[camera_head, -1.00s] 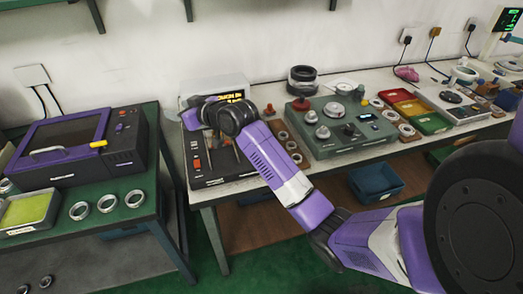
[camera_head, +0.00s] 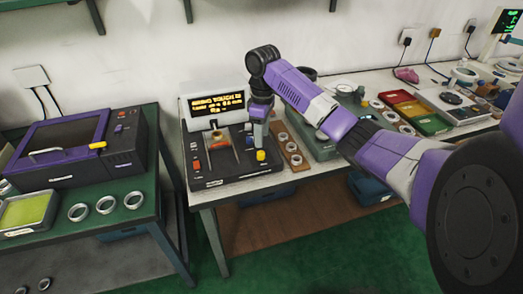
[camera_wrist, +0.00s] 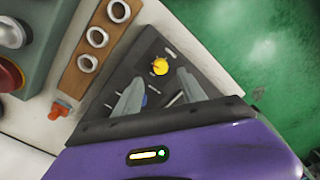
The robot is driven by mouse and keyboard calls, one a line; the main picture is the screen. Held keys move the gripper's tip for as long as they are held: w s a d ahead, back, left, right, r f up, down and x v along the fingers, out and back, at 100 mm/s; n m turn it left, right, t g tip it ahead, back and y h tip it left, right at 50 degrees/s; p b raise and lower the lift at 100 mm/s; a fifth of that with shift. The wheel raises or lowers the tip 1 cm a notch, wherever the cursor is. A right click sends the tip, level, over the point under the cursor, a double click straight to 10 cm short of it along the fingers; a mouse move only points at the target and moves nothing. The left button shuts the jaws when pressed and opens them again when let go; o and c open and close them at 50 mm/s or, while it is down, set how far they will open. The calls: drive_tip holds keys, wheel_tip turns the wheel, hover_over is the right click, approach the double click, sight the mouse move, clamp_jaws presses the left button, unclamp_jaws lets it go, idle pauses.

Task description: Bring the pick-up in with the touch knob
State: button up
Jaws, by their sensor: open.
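The touch knob looks to be the yellow knob (camera_head: 261,155) at the front right of the black tester (camera_head: 225,182). The wrist view shows the same knob (camera_wrist: 160,67), round, with a small pointer mark. My gripper (camera_head: 259,142) points down over the tester's right side, close to the knob. In the wrist view my gripper (camera_wrist: 161,77) has its two fingers apart, with the knob near the gap between the tips. I cannot tell whether they touch it. The pick-up is too small to make out among the parts mid-tester. The display (camera_head: 217,103) shows amber text.
A wooden strip with rings (camera_head: 292,150) lies right of the tester, beside a green-grey machine (camera_head: 318,147). An orange-red part (camera_wrist: 60,108) lies near the strip. Red, yellow and green trays (camera_head: 415,110) stand further right. A purple machine (camera_head: 60,170) is on the left table.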

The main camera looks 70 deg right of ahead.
sight(261, 153)
drive_tip(key=shift+a+f+p, duration=0.15)
drive_tip(key=shift+f+p, duration=0.15)
drive_tip(key=shift+f, duration=3.3)
clamp_jaws()
